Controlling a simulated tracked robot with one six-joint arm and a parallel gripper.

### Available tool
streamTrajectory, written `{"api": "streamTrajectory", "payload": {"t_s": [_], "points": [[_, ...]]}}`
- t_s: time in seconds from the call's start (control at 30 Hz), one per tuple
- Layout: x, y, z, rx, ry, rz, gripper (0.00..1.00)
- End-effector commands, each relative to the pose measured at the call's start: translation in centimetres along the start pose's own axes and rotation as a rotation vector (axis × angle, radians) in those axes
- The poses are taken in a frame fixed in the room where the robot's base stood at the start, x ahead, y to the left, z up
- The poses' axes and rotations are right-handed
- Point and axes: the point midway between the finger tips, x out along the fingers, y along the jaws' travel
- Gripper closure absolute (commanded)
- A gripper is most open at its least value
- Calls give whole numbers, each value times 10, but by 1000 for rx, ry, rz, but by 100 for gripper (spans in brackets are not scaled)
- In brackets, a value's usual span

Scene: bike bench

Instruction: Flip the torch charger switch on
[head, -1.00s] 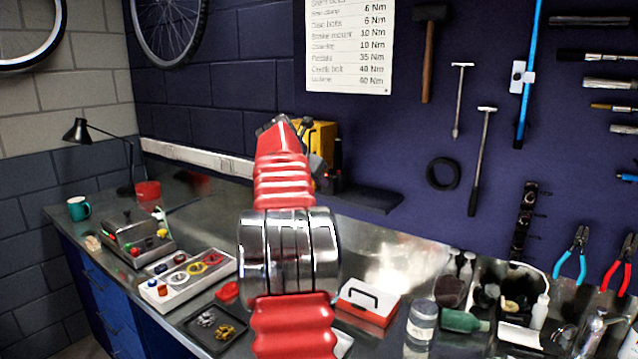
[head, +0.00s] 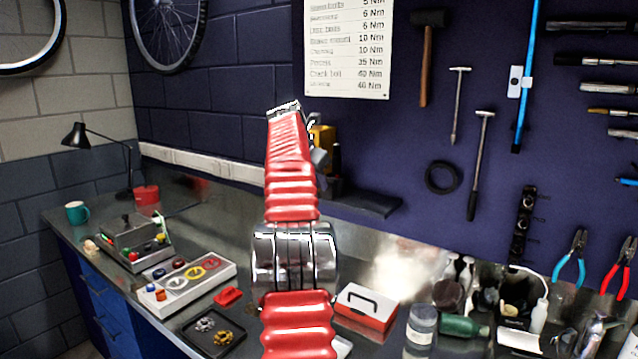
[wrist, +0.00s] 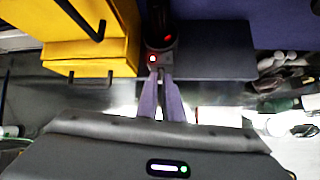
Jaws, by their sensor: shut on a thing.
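The torch charger (wrist: 160,42) is a dark unit with a lit red light on its front, at the top centre of the wrist view. A black torch (wrist: 158,12) appears to stand in it. My gripper (wrist: 161,74) has its two purple fingers closed together at the charger's lower front, where the switch seems to be. The fingertips cover the switch, so its position cannot be read. In the head view my red arm hides the gripper and most of the charger.
A yellow drawer cabinet (wrist: 92,50) stands close on the left of the charger. A dark shelf (wrist: 212,50) extends to its right. On the bench are a red and white box (head: 366,306), bottles and a tray (head: 213,331) of small parts.

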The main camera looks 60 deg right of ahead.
Motion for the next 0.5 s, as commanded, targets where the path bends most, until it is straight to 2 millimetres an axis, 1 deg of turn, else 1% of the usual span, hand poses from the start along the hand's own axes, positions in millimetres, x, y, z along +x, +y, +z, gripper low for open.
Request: {"api": "streamTrajectory", "payload": {"t_s": [0.23,0.27,0.5], "points": [[1,0,2,1,-6,2,100],[1,0,2,1,-6,2,91],[0,0,1,1,-3,1,74]]}}
